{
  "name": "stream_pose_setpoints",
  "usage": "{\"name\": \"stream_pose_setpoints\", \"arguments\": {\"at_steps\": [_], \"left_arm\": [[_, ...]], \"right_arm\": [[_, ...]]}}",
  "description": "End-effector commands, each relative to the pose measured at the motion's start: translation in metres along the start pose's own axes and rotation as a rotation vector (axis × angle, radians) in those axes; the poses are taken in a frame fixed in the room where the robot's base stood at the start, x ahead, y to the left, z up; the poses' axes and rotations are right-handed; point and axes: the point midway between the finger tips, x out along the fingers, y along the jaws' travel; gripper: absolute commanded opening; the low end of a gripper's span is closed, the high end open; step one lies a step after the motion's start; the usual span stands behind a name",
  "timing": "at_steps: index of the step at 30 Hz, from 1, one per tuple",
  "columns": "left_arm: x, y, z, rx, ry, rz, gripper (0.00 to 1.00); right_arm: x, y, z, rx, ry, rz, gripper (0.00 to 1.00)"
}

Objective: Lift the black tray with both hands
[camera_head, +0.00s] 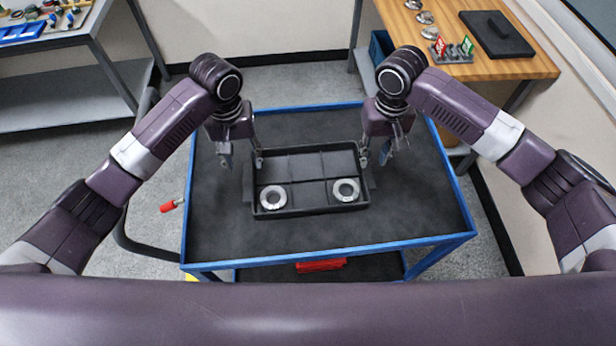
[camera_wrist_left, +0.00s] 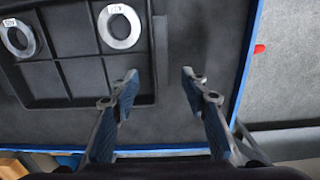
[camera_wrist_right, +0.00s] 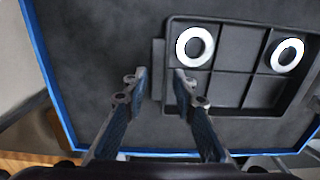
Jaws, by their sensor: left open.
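The black tray (camera_head: 310,211) lies flat on the dark cart top. It has several compartments and a side lug at each end. Two pale metal rings (camera_head: 273,197) (camera_head: 345,190) lie in its near compartments. My left gripper (camera_head: 242,160) is open and empty at the tray's left end; in the left wrist view (camera_wrist_left: 160,78) one finger overlaps the tray and the other is outside its wall. My right gripper (camera_head: 376,160) is open and empty at the right end; in the right wrist view (camera_wrist_right: 160,78) its fingers appear on either side of the tray wall. Contact cannot be told.
The blue-edged cart (camera_head: 420,215) has bare top around the tray. A wooden bench (camera_head: 480,66) with small parts stands at back right, and a grey bench (camera_head: 60,42) at back left.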

Motion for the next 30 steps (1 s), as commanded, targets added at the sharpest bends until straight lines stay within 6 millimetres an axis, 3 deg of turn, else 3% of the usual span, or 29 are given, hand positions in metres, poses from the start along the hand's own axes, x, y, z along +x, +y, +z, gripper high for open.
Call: {"name": "stream_pose_setpoints", "arguments": {"at_steps": [5, 18, 30], "left_arm": [[0.013, 0.000, 0.000, -0.001, -0.002, -0.001, 0.41], [0.072, 0.000, 0.000, -0.001, -0.001, 0.000, 0.41], [0.078, 0.000, 0.000, 0.000, 0.001, 0.000, 0.41]], "right_arm": [[0.013, 0.000, 0.001, 0.001, -0.002, 0.001, 0.25], [0.072, 0.000, 0.000, 0.000, -0.001, 0.001, 0.25], [0.078, 0.000, 0.000, -0.001, 0.001, 0.000, 0.25]]}}
